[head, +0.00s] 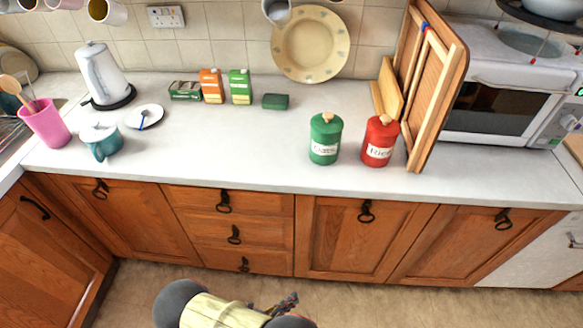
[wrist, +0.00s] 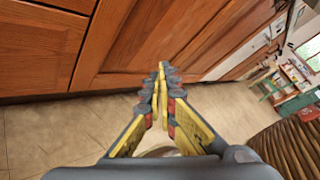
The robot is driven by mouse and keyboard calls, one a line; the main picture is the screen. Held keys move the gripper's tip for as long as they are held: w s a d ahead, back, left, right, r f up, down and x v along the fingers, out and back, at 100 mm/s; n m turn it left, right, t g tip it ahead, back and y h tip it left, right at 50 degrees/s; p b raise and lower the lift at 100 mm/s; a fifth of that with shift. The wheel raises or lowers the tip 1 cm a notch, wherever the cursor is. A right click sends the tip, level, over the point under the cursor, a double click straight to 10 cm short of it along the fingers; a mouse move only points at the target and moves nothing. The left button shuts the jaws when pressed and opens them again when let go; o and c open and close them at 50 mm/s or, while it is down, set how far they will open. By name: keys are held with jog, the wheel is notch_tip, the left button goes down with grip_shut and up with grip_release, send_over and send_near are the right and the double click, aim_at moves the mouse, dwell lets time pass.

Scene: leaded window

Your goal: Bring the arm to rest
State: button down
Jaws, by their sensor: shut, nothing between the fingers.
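My gripper (head: 284,304) shows at the bottom of the head view, low over the floor in front of the cabinets, with part of my arm beside it. In the wrist view my gripper (wrist: 162,70) has its fingers together at the tips, with nothing between them. It points along the wooden cabinet doors (wrist: 150,35), apart from them as far as I can tell.
The white counter (head: 225,140) holds a green canister (head: 325,145), a red canister (head: 379,150), several cartons, a kettle (head: 103,75) and a teal pot (head: 101,145). A microwave (head: 500,110) stands at the right. The tiled floor (head: 380,300) in front is clear.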

jog(key=s+d+r+m+g+y+p, duration=0.15)
jog(key=r+m+g+y, duration=0.35)
jog(key=r+m, duration=0.95)
jog(key=s+d+r+m+g+y, duration=0.2)
jog(key=r+m+g, duration=0.6)
jog(key=r, duration=1.2)
jog(key=d+r+m+t+y, duration=0.1)
jog(key=d+r+m+t, duration=0.2)
jog(key=d+r, duration=0.2)
jog(key=s+d+r+m+t+y+p, duration=0.1)
jog(key=d+r+m+t+y, duration=0.1)
jog(key=r, duration=1)
jog(key=s+d+r+m+t+y+p, duration=0.1)
jog(key=d+r+m+t, duration=0.3)
jog(key=d+r+m, duration=0.2)
notch_tip(320, 180, up, 2)
jog(key=d, duration=0.2)
jog(key=shift+d+r+y, duration=0.15)
jog(key=shift+d+y, duration=0.15)
jog(key=shift+d, duration=0.1)
